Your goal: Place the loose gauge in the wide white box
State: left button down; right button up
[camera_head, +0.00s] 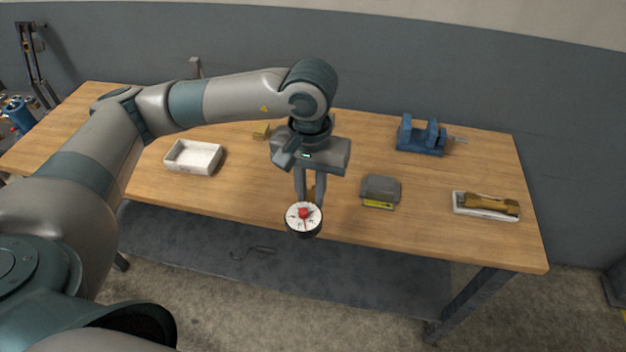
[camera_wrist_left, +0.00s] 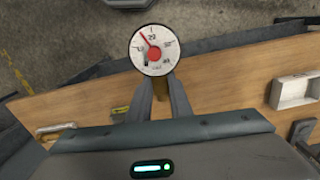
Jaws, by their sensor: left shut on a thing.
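The gauge (camera_head: 304,218) has a round white dial with a red centre and a dark rim. My left gripper (camera_head: 311,198) is shut on its brass-coloured stem and holds it up near the front edge of the table. In the left wrist view the gauge (camera_wrist_left: 154,50) faces the camera beyond the two fingers of my left gripper (camera_wrist_left: 160,92). The wide white box (camera_head: 193,157) stands on the table to the left of the gripper, open at the top and apparently empty. It also shows at the right of the left wrist view (camera_wrist_left: 291,92). My right gripper is not in view.
A blue vise (camera_head: 422,137) stands at the back right of the wooden table (camera_head: 250,190). A white tray (camera_head: 487,213) with a brass-coloured tool is farther right. A small brass block (camera_head: 261,132) lies behind the arm.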

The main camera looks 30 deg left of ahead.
aim_at(194, 160)
jog(key=i+j+u, duration=0.15)
jog(key=u, duration=0.2)
jog(key=i+u, duration=0.75)
jog(key=k, duration=0.1)
